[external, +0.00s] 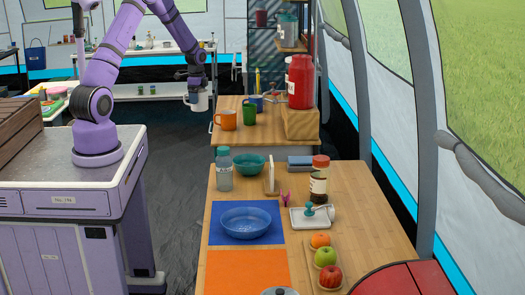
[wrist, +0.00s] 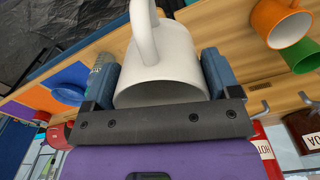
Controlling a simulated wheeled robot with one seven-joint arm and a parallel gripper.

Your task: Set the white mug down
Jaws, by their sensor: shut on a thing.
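The white mug (external: 198,101) is held in my gripper (external: 197,88), up in the air to the left of the far wooden table. In the wrist view the white mug (wrist: 160,65) sits between the two blue-grey fingers of my gripper (wrist: 160,75), its handle towards the top of the picture. The gripper is shut on the mug. Nothing is seen touching the mug from below in the external view.
The far table (external: 190,136) carries an orange mug (external: 225,120), a green mug (external: 249,114) and a red jar (external: 300,82) on a wooden block. The nearer table (external: 340,200) holds a blue bowl (external: 246,222), a bottle (external: 224,170) and fruit (external: 325,257).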

